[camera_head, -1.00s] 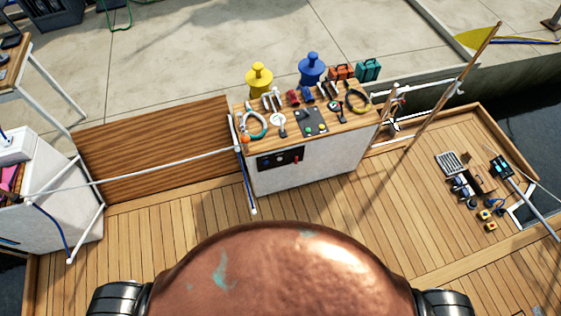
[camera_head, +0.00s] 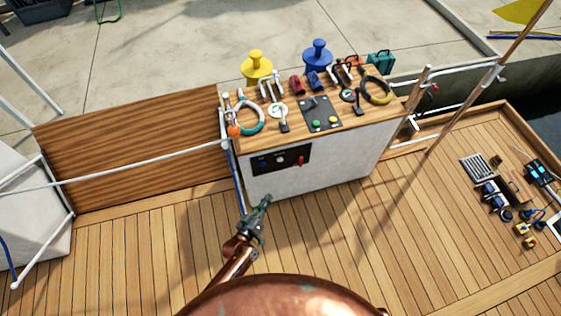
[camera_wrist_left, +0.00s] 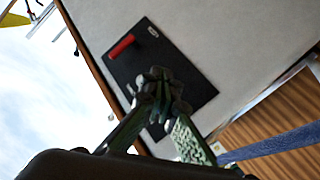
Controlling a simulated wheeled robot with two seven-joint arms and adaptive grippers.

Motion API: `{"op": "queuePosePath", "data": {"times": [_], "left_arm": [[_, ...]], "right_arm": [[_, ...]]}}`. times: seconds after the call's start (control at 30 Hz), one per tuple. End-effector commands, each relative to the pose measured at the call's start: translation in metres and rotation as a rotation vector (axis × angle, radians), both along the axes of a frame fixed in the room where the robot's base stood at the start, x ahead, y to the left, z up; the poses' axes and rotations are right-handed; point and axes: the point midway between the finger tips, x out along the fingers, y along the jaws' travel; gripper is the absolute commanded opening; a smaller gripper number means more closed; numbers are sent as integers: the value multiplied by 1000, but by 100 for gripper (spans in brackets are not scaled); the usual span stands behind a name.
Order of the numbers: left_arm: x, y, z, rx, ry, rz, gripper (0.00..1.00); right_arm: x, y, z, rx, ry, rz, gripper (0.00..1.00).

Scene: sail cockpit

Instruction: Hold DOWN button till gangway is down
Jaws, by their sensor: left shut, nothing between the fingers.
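The console (camera_head: 330,165) has a black front panel (camera_head: 272,166) with small round controls and a red handle (camera_head: 300,161). A dark box (camera_head: 319,106) on its top has a green button (camera_head: 316,125) and a yellow button (camera_head: 333,121). I cannot read which button is DOWN. A brown wooden panel (camera_head: 130,150) stands left of the console; I cannot tell whether it is the gangway. My left gripper (camera_head: 266,200) is shut and empty, below the front panel. In the left wrist view my gripper (camera_wrist_left: 160,88) covers part of the black panel (camera_wrist_left: 192,88); the red handle (camera_wrist_left: 122,46) shows.
Yellow (camera_head: 257,66) and blue (camera_head: 317,62) bollard-like objects stand behind the console. A white rail (camera_head: 130,172) crosses the left side. A rope coil (camera_head: 376,91) and several tools lie on the console top. Several items lie on the right deck. The deck before the console is clear.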

Motion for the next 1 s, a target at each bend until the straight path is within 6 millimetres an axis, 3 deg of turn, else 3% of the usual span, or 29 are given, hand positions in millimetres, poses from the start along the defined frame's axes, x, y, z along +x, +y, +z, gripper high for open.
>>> {"op": "queuePosePath", "data": {"times": [0.03,0.2,0.4,0.6,1.0], "left_arm": [[9,-17,-12,-53,-20,-8,0],[33,-57,12,-212,-93,-21,0],[44,-81,32,-317,-129,-31,0],[46,-85,41,-338,-139,-33,0],[54,-81,39,-334,-137,-32,0]], "right_arm": [[-4,1,-14,3,19,-3,40],[-4,2,-4,8,49,-11,40],[-4,3,7,10,67,-17,40],[-3,4,13,11,67,-17,40],[-2,5,19,13,65,-17,40]]}}
